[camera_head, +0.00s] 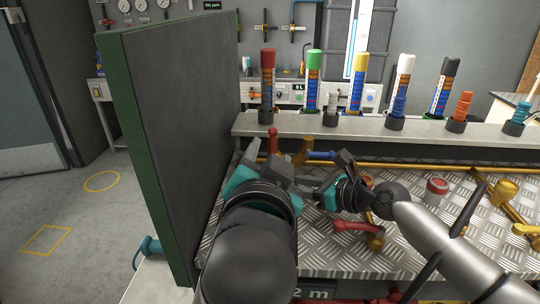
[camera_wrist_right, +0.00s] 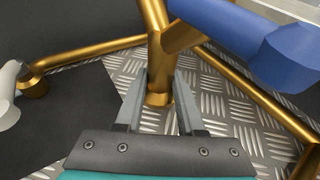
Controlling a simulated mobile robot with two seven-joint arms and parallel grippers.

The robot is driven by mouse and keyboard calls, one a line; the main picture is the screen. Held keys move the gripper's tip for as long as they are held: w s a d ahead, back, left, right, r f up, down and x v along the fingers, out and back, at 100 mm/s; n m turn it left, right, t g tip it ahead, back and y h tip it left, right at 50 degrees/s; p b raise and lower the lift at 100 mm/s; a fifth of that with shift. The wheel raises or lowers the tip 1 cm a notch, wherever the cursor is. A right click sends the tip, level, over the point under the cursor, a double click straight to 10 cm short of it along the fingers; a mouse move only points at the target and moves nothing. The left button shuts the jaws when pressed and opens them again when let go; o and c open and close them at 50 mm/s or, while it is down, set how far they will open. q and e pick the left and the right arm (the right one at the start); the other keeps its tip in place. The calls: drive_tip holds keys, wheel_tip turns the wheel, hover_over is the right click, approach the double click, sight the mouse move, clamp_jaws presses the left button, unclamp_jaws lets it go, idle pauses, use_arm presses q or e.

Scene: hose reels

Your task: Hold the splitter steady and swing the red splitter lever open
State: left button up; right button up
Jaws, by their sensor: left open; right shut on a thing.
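The brass splitter (camera_head: 307,143) lies on the metal tread plate behind my grippers, partly hidden by them. A blue lever (camera_head: 320,155) is on the splitter's right side. My right gripper (camera_head: 305,183) reaches in from the right. In the right wrist view its fingers (camera_wrist_right: 158,108) are shut around a short brass stub of the splitter (camera_wrist_right: 158,70). The blue lever (camera_wrist_right: 270,40) is at upper right there.
A tall dark panel with a green edge (camera_head: 165,140) stands close on the left. A shelf (camera_head: 400,128) behind carries several coloured-capped cylinders. Another red-handled brass fitting (camera_head: 355,226) and a red knob (camera_head: 437,186) lie to the right.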

drive_tip(key=shift+f, duration=0.2)
drive_tip(key=o, duration=1)
drive_tip(key=shift+r, duration=0.15)
drive_tip(key=shift+o, duration=0.2)
drive_tip(key=shift+d, duration=0.1)
